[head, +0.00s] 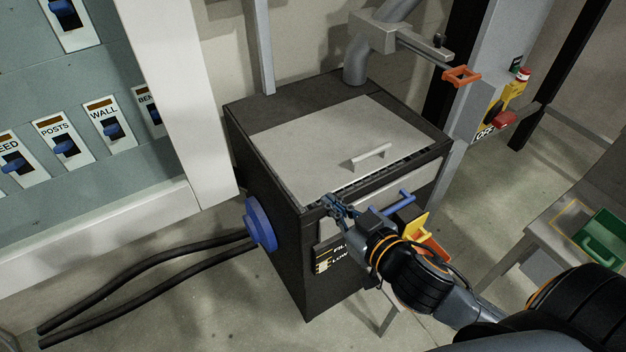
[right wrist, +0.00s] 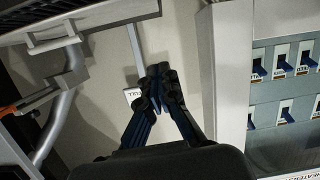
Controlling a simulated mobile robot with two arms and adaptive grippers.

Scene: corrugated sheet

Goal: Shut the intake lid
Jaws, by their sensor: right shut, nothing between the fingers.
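The intake lid (head: 325,140) is a pale grey panel with a bar handle (head: 371,156), on top of a black cabinet (head: 285,225). It lies flat or nearly flat. A dark slotted strip shows along its front edge, and I cannot tell whether the lid is fully seated. My right gripper (head: 333,204) is shut and empty at the cabinet's front left top corner, just in front of the lid's edge and apart from the handle. Its closed fingers (right wrist: 160,72) point at the wall in the right wrist view. My left gripper is not in view.
A blue knob (head: 261,224) sticks out on the cabinet's left side, and a blue bar handle (head: 399,201) on its front. A grey pipe (head: 357,62) stands behind. A switch panel (head: 75,95) is at left. A table with a green tray (head: 603,240) is at right.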

